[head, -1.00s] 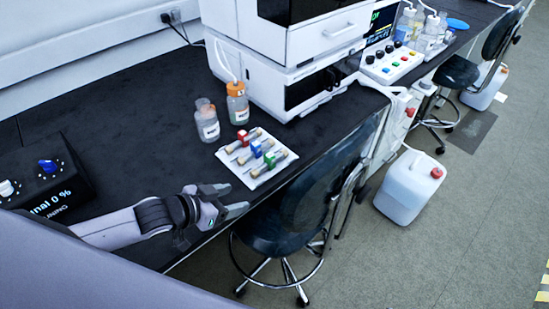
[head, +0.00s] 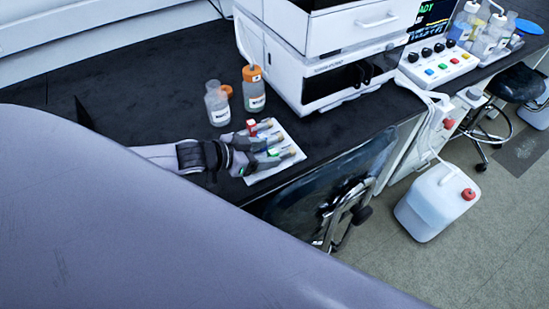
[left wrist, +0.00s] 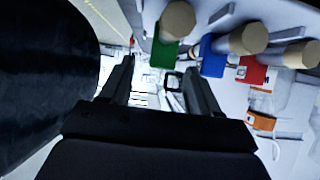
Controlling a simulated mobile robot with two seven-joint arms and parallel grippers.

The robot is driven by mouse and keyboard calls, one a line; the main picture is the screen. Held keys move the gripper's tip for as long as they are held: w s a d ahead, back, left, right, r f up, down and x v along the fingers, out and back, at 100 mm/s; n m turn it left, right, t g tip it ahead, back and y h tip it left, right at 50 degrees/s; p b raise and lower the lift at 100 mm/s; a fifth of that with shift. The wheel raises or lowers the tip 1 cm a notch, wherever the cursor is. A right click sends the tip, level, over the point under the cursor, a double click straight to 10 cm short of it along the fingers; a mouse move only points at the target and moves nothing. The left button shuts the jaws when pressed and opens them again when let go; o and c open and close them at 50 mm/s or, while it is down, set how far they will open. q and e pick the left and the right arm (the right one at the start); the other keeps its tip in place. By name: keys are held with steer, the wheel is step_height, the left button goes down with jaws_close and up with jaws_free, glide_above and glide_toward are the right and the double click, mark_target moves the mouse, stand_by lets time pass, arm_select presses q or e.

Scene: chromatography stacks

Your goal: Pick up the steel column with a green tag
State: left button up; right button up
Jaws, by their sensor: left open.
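The steel column with a green tag (left wrist: 165,52) shows at the top of the left wrist view, with a tan end cap. In the head view its green tag (head: 274,153) shows between the fingers. My left gripper (head: 285,147) is open over the white tray (head: 286,173). In the left wrist view the gripper (left wrist: 160,72) is empty, and the green tag lies just beyond the fingertips. Columns with a blue tag (left wrist: 211,56) and a red tag (left wrist: 252,70) lie beside it. In the head view the blue one is mostly hidden by a finger. My right gripper is not in view.
Two bottles, one clear (head: 217,104) and one orange-capped (head: 254,90), stand behind the tray. A white instrument stack (head: 325,75) stands behind right. A dark chair (head: 325,190) is close to the bench's front edge. The bench left of the bottles is clear.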

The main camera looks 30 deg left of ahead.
mark_target(270, 153)
arm_select(q)
steer(key=b+x, duration=0.4)
steer(key=shift+a+f, duration=0.15)
steer(key=shift+f, duration=0.15)
steer(key=shift+w+d+f+b, duration=0.2)
steer(key=shift+w+d+b, duration=0.1)
steer(key=shift+w+b, duration=0.25)
steer(key=shift+s, duration=0.1)
steer(key=shift+c, duration=0.3)
steer(key=shift+r, duration=0.1)
steer(key=c, duration=1)
